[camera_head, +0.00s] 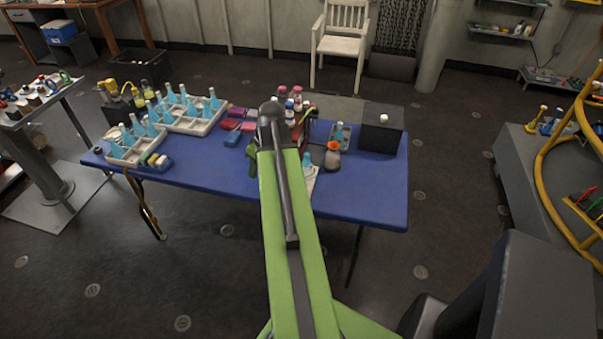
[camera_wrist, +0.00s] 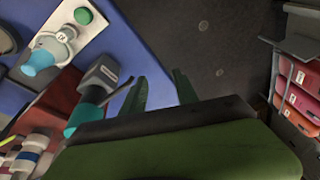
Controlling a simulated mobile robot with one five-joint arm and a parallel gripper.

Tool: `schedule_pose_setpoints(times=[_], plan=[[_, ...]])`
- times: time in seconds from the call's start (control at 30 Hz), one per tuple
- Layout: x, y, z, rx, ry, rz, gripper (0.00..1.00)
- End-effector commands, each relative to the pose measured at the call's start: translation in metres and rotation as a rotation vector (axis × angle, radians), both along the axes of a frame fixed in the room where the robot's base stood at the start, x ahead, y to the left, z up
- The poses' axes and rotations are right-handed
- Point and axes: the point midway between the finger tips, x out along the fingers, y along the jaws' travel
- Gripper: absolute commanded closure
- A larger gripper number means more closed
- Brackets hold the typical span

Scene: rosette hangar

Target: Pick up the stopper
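My gripper (camera_wrist: 160,76) shows in the wrist view as two dark green fingers standing apart, with nothing between them. It is open and empty over the edge of the blue table (camera_wrist: 210,5). I cannot tell for sure which thing is the stopper. A grey-topped piece with a teal lower part (camera_wrist: 100,76) is close beside the left finger in the wrist view. In the head view a small white piece (camera_head: 384,118) sits on a black box (camera_head: 380,137) at the table's right end.
The blue table (camera_head: 375,185) holds trays of light blue bottles (camera_head: 180,121) at left, red and blue blocks (camera_head: 232,126) and an orange-topped grey flask (camera_head: 333,158). A white chair (camera_head: 342,42) stands behind. A yellow rail (camera_head: 543,165) is at right. Floor in front is clear.

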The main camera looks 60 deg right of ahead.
Motion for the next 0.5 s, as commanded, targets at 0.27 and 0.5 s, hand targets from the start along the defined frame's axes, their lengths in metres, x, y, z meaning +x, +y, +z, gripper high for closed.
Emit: schedule_pose_setpoints(times=[0.27, 0.5], plan=[[-0.132, -0.145, 0.025, -0.079, -0.111, -0.046, 0.64], [-0.155, -0.161, 0.026, -0.098, -0.127, -0.045, 0.64]])
